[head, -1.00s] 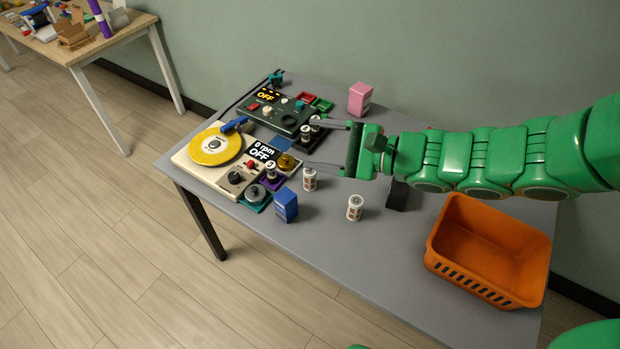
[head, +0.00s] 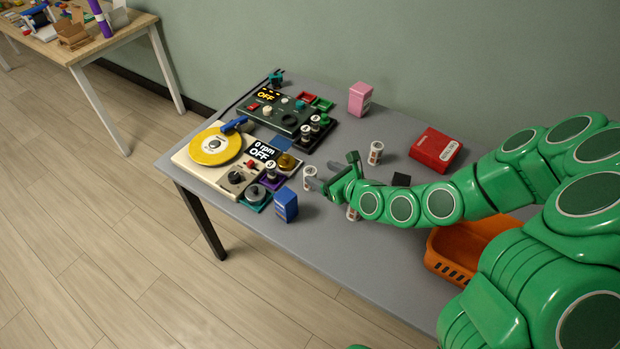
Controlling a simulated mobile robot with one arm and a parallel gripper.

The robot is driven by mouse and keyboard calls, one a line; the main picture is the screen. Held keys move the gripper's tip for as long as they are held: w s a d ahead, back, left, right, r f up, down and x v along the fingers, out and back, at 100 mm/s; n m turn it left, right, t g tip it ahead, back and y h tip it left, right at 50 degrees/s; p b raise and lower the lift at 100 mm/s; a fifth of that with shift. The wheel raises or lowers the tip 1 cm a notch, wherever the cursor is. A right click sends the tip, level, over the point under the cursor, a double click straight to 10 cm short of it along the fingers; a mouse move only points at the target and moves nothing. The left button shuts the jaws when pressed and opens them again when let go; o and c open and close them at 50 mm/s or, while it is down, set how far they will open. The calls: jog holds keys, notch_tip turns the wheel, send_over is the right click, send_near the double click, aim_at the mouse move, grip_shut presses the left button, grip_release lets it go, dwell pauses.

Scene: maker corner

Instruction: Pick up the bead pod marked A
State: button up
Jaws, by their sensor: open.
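White pods with printed labels stand on the grey table in the head view: one (head: 309,178) right by my gripper's fingertips, one (head: 376,153) farther back, and one (head: 352,214) mostly hidden behind my arm. The labels are too small to read, so I cannot tell which pod is marked A. My gripper (head: 323,175) is open, low over the table, its fingers pointing left toward the first pod. I cannot tell whether that pod is between the fingers or just beyond them.
A turntable device with a yellow disc (head: 215,146) and a dark control box (head: 272,110) fill the table's left. An orange basket (head: 452,262) is partly behind my arm.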

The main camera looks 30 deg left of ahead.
aim_at(310, 170)
jog(key=shift+w+a+f, duration=0.25)
jog(key=shift+a+f, duration=0.7)
jog(key=shift+a, duration=0.15)
jog(key=shift+f+x, duration=0.15)
jog(key=shift+x, duration=0.6)
jog(key=shift+f+x, duration=0.15)
jog(key=shift+x, duration=0.6)
jog(key=shift+w+a+f, duration=0.5)
jog(key=shift+a, duration=0.25)
jog(key=c, duration=1.1)
jog(key=shift+o, duration=0.2)
jog(key=shift+r, duration=0.1)
